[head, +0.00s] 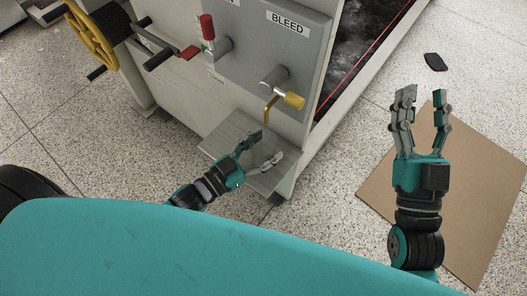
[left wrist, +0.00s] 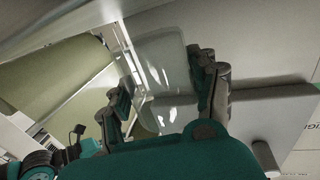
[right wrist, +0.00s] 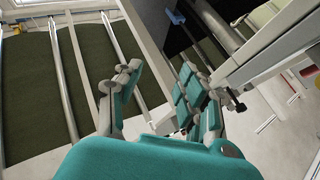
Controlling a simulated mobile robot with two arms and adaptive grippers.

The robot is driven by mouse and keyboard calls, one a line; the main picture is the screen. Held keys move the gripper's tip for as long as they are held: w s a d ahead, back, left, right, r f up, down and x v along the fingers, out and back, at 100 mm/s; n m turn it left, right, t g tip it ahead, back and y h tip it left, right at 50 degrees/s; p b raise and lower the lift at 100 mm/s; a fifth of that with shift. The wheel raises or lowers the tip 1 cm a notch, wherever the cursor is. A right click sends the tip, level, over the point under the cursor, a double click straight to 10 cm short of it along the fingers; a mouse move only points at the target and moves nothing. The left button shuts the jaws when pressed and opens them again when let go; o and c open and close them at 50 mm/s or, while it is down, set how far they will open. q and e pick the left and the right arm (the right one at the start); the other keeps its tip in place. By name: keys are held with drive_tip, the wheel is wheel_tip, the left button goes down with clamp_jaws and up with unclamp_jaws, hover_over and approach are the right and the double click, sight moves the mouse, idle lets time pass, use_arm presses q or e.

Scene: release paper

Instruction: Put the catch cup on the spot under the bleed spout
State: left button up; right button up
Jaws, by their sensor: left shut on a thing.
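My left gripper (head: 262,146) reaches in over the grey metal shelf (head: 232,128) at the machine's foot. In the left wrist view its fingers are closed on the sides of a clear, see-through catch cup (left wrist: 160,62). In the head view the cup can hardly be made out between the fingers. The bleed spout (head: 268,112), brass-coloured with a yellow handle (head: 293,99), sticks out under the BLEED label, above and slightly right of the gripper in the picture. I cannot make out a marked spot on the shelf. My right gripper (head: 422,96) is open and empty, far to the right.
A red-handled valve (head: 207,28), a red-gripped crank (head: 189,52) and a yellow handwheel (head: 90,38) are on the machine to the left. A brown board (head: 475,180) lies on the speckled floor at right, with a small black object (head: 435,62) beyond it.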

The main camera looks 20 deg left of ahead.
use_arm(q)
drive_tip(key=shift+f+b, duration=0.3)
drive_tip(key=shift+f, duration=0.55)
use_arm(e)
drive_tip(key=shift+s+d+r+t+y, duration=0.1)
drive_tip(key=shift+s+r+t+y, duration=0.2)
drive_tip(key=shift+s+r+t, duration=0.5)
drive_tip(key=shift+s+r+t+y, duration=0.3)
drive_tip(key=shift+s+r+t, duration=0.3)
drive_tip(key=shift+r, duration=0.35)
use_arm(q)
drive_tip(key=shift+f, duration=0.15)
drive_tip(key=o, duration=1.1)
use_arm(e)
drive_tip(key=shift+s+r, duration=0.1)
